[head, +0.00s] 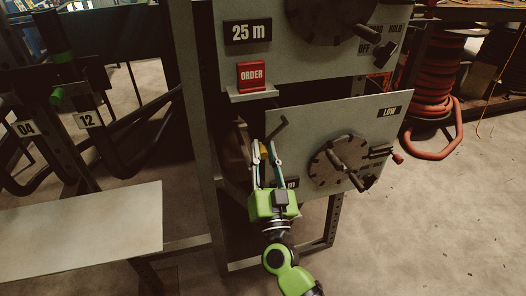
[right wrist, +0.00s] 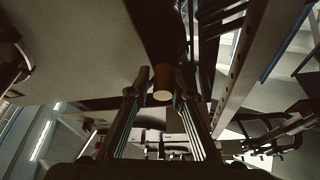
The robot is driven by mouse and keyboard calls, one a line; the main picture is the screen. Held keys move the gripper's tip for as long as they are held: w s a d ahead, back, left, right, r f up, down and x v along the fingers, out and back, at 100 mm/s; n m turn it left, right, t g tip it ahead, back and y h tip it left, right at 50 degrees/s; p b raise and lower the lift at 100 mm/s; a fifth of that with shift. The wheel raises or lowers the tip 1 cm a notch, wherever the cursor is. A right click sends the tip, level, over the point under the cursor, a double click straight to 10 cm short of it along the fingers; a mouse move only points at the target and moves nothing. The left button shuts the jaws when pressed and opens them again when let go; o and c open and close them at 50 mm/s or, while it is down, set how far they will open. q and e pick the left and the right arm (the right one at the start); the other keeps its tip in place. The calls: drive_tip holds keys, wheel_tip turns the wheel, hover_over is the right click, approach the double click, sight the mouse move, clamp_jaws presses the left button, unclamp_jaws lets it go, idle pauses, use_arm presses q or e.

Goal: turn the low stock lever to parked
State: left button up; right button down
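The low panel (head: 310,115) is a tilted grey plate with a LOW label (head: 390,112) at its upper right. A bent dark bar (head: 278,129) stands out at its left edge. An orange-yellow cylindrical grip (head: 265,150) lies between the fingertips of my right gripper (head: 264,148); I take it for the lever's handle. In the right wrist view the grip (right wrist: 162,82) shows its pale round end between the fingertips (right wrist: 162,76). The fingers are partly closed around it, but contact on both sides is unclear. My left gripper is not in view.
A round dial (head: 335,165) with protruding handles and a red-tipped rod (head: 397,158) are right of my gripper. Above are a red ORDER button (head: 252,75) and an upper panel (head: 290,65). A pale tabletop (head: 80,230) lies left; red hose (head: 432,90) stands right.

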use_arm(q)
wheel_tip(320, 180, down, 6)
drive_tip(key=p, duration=0.1)
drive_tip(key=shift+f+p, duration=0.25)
drive_tip(key=shift+p, duration=0.15)
use_arm(e)
drive_tip(key=n+y, duration=0.1)
drive_tip(key=n, duration=0.1)
drive_tip(key=d+f+n+y, duration=0.1)
drive_tip(key=n, duration=0.1)
drive_tip(key=n+y, duration=0.1)
drive_tip(key=shift+w+d+f+n, duration=0.2)
drive_tip(key=shift+d+f+n, duration=0.1)
drive_tip(key=shift+n, duration=0.1)
drive_tip(key=c, duration=2)
unclamp_jaws()
drive_tip(key=shift+a, duration=0.15)
drive_tip(key=shift+o, duration=0.2)
drive_tip(key=v, duration=1.2)
drive_tip(key=shift+r, duration=0.1)
